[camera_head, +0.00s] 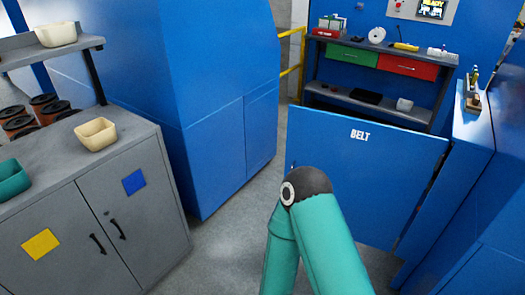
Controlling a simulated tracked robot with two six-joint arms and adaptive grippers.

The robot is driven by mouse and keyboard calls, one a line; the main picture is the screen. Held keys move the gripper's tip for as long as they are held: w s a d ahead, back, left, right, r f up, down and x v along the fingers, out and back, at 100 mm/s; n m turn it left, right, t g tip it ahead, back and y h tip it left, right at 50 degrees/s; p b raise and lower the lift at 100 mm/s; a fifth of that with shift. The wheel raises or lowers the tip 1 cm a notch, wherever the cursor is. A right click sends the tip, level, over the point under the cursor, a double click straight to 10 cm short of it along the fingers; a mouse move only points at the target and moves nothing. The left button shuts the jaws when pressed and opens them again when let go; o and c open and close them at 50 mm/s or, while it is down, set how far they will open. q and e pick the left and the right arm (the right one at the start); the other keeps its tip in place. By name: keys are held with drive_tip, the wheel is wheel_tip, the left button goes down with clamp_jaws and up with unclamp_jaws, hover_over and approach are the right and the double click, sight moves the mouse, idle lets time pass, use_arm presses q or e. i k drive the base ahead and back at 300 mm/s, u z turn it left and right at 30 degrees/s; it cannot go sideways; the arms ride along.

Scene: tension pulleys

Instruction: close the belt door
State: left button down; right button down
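The belt door (370,170) is a blue panel marked "BELT" in white, right of centre. It stands swung out from the blue machine housing (468,170) on the right, and a dark gap shows between its right edge and that housing. The door's lower left part is hidden behind a teal arm of mine with a black joint, which rises from the bottom of the view. I cannot tell whether this arm touches the door. Neither gripper shows in this view.
A large blue machine (215,100) stands left of the door. A grey cabinet (95,200) with bins is at the left. A shelf unit (380,75) with red and green drawers stands behind the door. Grey floor (230,245) is clear between cabinet and door.

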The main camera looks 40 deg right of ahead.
sight(378, 174)
drive_tip(key=z, duration=0.4)
drive_tip(key=i, duration=1.25)
drive_tip(key=z, duration=1.1)
drive_tip(key=i, duration=0.4)
drive_tip(key=z, duration=0.15)
drive_tip(key=k, duration=0.95)
drive_tip(key=z, duration=0.2)
drive_tip(key=i, duration=0.95)
drive_tip(key=u, duration=0.05)
